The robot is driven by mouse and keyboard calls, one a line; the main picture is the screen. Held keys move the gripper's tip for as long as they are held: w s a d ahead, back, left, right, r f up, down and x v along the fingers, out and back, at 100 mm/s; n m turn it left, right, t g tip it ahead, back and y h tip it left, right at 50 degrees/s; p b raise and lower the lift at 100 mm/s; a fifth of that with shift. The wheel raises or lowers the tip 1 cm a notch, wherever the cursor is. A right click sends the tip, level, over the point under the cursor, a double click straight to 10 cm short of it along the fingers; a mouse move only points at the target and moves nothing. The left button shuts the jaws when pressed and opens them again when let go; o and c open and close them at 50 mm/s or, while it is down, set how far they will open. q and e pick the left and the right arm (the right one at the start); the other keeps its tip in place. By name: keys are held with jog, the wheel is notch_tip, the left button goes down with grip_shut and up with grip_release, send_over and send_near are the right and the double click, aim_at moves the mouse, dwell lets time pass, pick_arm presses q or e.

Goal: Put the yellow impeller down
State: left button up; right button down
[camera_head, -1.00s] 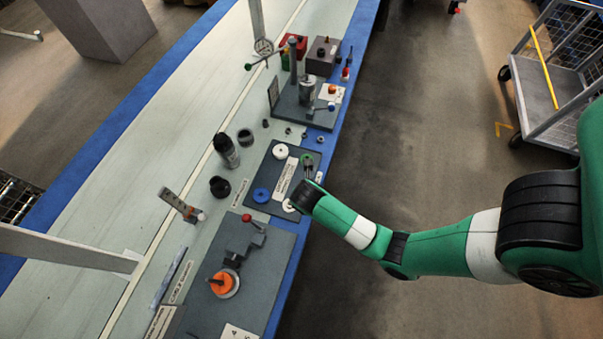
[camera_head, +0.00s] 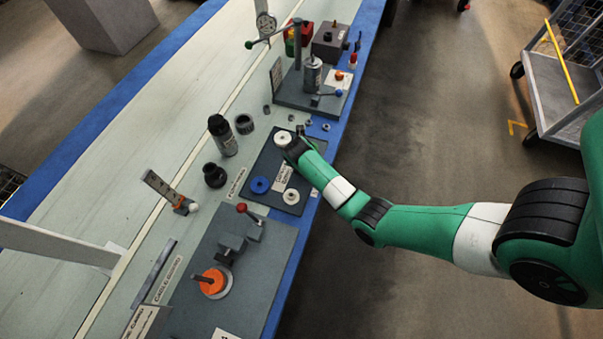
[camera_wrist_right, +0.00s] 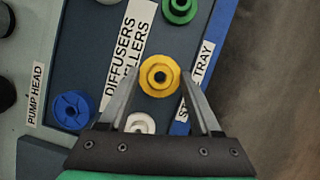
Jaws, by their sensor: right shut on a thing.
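The yellow impeller (camera_wrist_right: 160,76) is a round disc with a hub and a central hole. In the right wrist view it sits between the fingertips of my right gripper (camera_wrist_right: 161,78), which is shut on it. Below it is the dark tray (camera_wrist_right: 85,60); I cannot tell whether the impeller touches it. In the head view my right gripper (camera_head: 297,149) is over the far part of the tray (camera_head: 264,164), and the arm hides the yellow impeller. My left gripper is not in view.
On the tray are a blue wheel (camera_wrist_right: 72,110), a white wheel (camera_wrist_right: 140,123) and a green wheel (camera_wrist_right: 180,10). Another white wheel (camera_head: 283,138) is at the far end. Black parts (camera_head: 215,175) stand left of the tray. A fixture with an orange part (camera_head: 213,283) is nearer.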

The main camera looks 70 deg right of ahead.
jog(key=shift+w+d, duration=0.1)
jog(key=shift+d+f, duration=0.1)
jog(key=shift+f, duration=0.15)
notch_tip(320, 180, down, 4)
jog(key=b, duration=0.3)
jog(key=shift+w+d+r, duration=0.1)
jog(key=shift+r, duration=0.3)
jog(key=shift+f, duration=0.2)
jog(key=shift+c, duration=0.4)
grip_release()
